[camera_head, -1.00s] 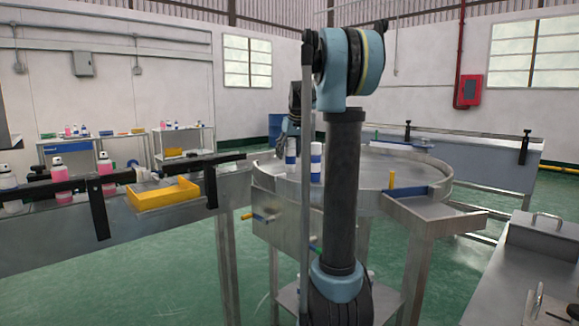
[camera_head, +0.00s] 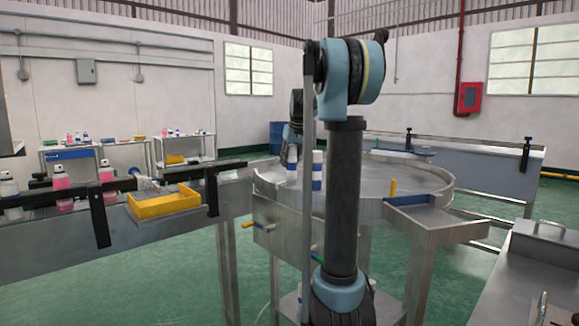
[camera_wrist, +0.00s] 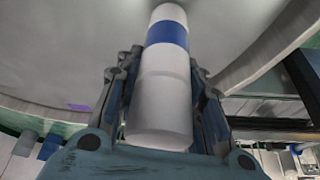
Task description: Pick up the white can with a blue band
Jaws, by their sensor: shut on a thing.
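The white can with a blue band (camera_wrist: 165,95) fills the middle of the wrist view, between the fingers of my gripper (camera_wrist: 165,85). The fingers are shut on it, one on each side. In the head view, this can (camera_head: 292,166) is at the round steel table (camera_head: 400,180), under my gripper (camera_head: 293,146), which is partly hidden behind my arm. I cannot tell whether its base touches the tabletop. A second white can with blue bands (camera_head: 318,170) stands just to its right on the table.
A blue-edged chute (camera_head: 408,200) with a yellow handle joins the table's right side. The table's right part is clear.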

